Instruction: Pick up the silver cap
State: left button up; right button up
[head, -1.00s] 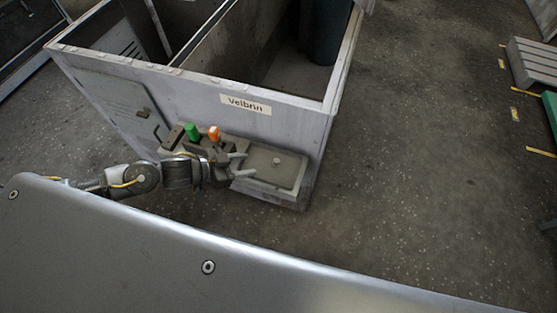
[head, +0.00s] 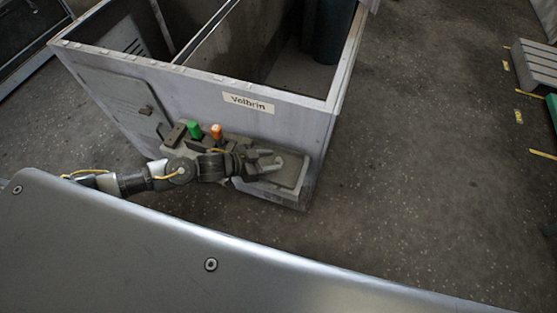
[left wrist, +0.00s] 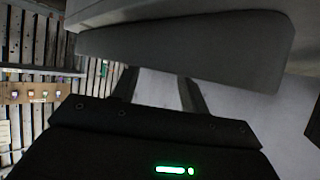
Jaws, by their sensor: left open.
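I cannot make out a separate silver cap in either view. My left gripper (head: 272,160) is open over the grey tray-like ledge (head: 295,177) on the front of the metal housing (head: 200,97). Its fingers point right and hide part of the ledge. In the left wrist view, the two dark fingers of the left gripper (left wrist: 158,90) stand apart, with only a pale surface between them. A large grey slab (left wrist: 190,48) crosses above them close to the camera; I cannot tell which part it is. My right gripper is not in view.
A green piece (head: 194,129) and an orange piece (head: 216,132) stand upright on the ledge, left of the gripper. A label plate (head: 248,102) is above. A dark cylinder (head: 328,35) stands inside the housing.

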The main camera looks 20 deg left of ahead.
aim_at(279, 161)
pick_arm(q)
jog(key=shift+x, duration=1.15)
grip_shut()
